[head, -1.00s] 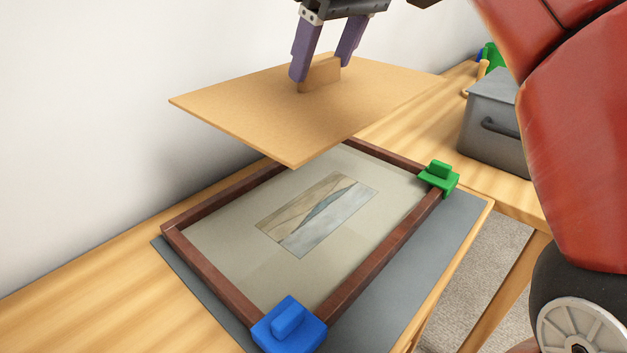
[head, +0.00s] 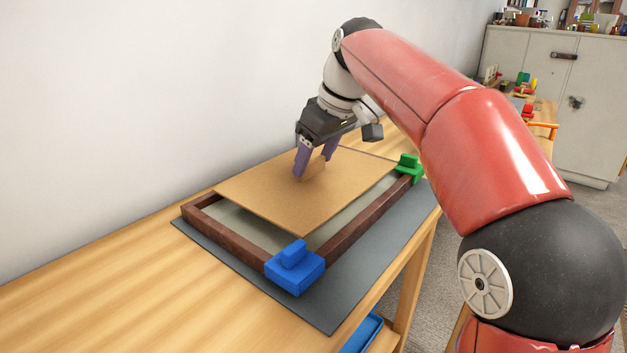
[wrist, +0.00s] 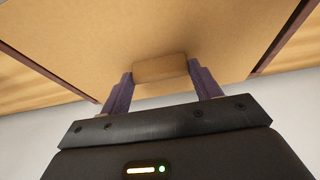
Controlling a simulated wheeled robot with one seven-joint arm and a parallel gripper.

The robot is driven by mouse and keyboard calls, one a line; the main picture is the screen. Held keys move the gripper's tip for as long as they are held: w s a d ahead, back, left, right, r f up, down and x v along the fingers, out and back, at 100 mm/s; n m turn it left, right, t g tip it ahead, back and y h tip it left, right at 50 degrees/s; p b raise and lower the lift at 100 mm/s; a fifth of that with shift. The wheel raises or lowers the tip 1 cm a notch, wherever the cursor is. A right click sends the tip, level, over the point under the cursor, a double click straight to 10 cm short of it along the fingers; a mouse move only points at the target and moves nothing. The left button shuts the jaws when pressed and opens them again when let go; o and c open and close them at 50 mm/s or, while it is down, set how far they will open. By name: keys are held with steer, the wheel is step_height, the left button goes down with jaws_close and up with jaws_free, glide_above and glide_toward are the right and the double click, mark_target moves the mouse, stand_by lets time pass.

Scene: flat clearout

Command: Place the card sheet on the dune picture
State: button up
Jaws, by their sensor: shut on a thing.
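The card sheet (head: 290,205) is a flat tan board with a small block handle (head: 314,178) on top. My gripper (head: 315,172) is shut on that handle, which also shows between the purple fingers in the wrist view (wrist: 160,68). The sheet lies level over the dark brown frame (head: 345,238), within or just above its opening; I cannot tell if it touches what is below. The dune picture is hidden under the sheet. A strip of pale mount (head: 345,215) shows along the sheet's right side.
A blue corner block (head: 295,270) sits on the frame's near corner and a green one (head: 408,168) on its far right corner. The frame lies on a grey mat (head: 325,312) on a wooden table (head: 130,285). A white wall stands close on the left.

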mark_target(314, 174)
step_height(314, 174, down, 3)
steer(key=shift+f+b, duration=0.1)
steer(key=shift+b, duration=0.95)
steer(key=o, duration=1)
steer(key=p+v, duration=0.3)
steer(key=v, duration=0.9)
steer(key=shift+p, duration=0.4)
